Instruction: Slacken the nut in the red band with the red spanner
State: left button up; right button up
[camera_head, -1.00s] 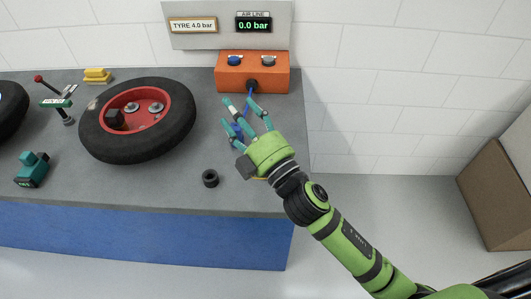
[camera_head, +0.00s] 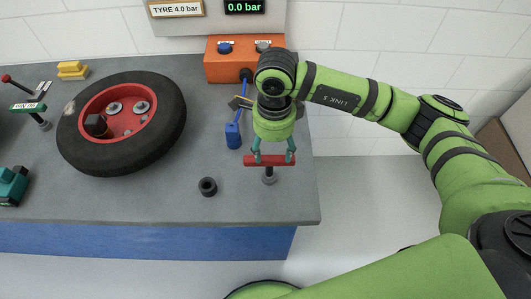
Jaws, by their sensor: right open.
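The red spanner (camera_head: 248,161) has a red crossbar above a grey post and stands near the right end of the bench. My right gripper (camera_head: 273,157) points down at it, open, with its teal fingertips at the crossbar. I cannot tell whether they touch it. A wheel with a black tyre (camera_head: 168,130) and red rim (camera_head: 125,129) lies at the left. Two grey nuts show in the rim, a left nut (camera_head: 115,107) and a right nut (camera_head: 142,106), with a dark block (camera_head: 96,125) at its left. I cannot tell a separate red band from the rim. My left gripper is not seen.
A black ring (camera_head: 208,187) lies left of the spanner. A blue air tool (camera_head: 233,136) hangs from a hose below the orange box (camera_head: 222,68). A green-handled tool (camera_head: 27,107), yellow block (camera_head: 73,70) and teal power tool (camera_head: 12,186) are at left. The bench's front is clear.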

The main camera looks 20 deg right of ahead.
aim_at(269, 160)
jog(key=shift+a+f+p, duration=0.1)
jog(key=shift+f+p, duration=0.35)
jog(key=shift+f, duration=0.35)
jog(key=shift+s+a+f+p, duration=0.2)
jog(key=shift+s+f+p, duration=0.25)
jog(key=shift+s, duration=0.1)
jog(key=shift+s+a+f+p, duration=0.15)
jog(key=shift+s+f+p, duration=0.2)
jog(key=shift+s+f, duration=0.15)
jog(key=f, duration=0.2)
jog(key=shift+w+a+f, duration=0.1)
jog(key=shift+w+f, duration=0.2)
jog(key=shift+w, duration=0.1)
jog(key=shift+w+f, duration=0.3)
jog(key=shift+s+r, duration=0.1)
jog(key=shift+s, duration=0.05)
jog(key=c, duration=1)
grip_shut()
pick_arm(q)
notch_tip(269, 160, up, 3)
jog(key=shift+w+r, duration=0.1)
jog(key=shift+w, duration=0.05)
